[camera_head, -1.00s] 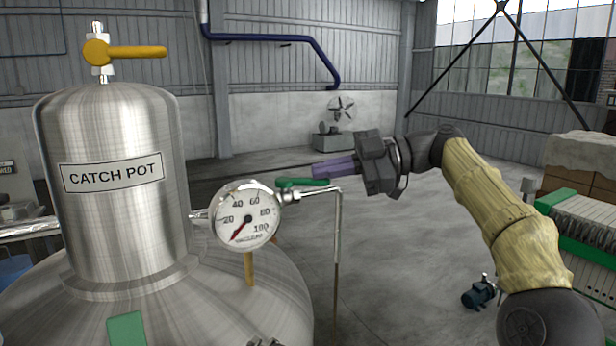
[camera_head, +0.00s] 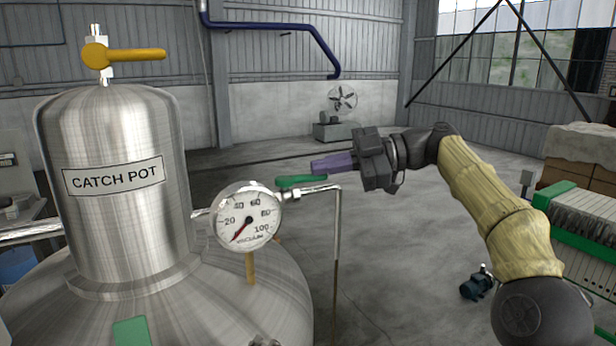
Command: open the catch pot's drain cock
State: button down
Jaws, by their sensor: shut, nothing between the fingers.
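The steel catch pot (camera_head: 112,225) stands at the left with its label facing me. A cock with a green lever (camera_head: 301,181) sits on a short side pipe right of the gauge. The lever lies roughly level, along the short pipe. A thin pipe (camera_head: 337,240) runs down from its right end. No label shows on this cock. My gripper (camera_head: 316,166) has purple fingers, pointing left and shut on nothing. In the picture the fingertips are just above the lever's right end; I cannot tell the gap in depth.
A round vacuum gauge (camera_head: 246,216) is just left of the green lever, its needle low. A yellow lever (camera_head: 135,54) tops the pot, and a yellow part (camera_head: 250,268) hangs below the gauge. Open floor (camera_head: 415,270) lies to the right.

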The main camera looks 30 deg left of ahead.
jog(key=shift+w, duration=0.1)
dwell(0.5)
jog(key=w+d+r+p, duration=0.4)
jog(key=d+r+p, duration=0.1)
jog(key=d, duration=0.4)
jog(key=shift+w+p, duration=0.25)
jog(key=shift+p, duration=0.1)
jog(key=shift+s+d+r, duration=0.1)
jog(key=shift+r, duration=0.05)
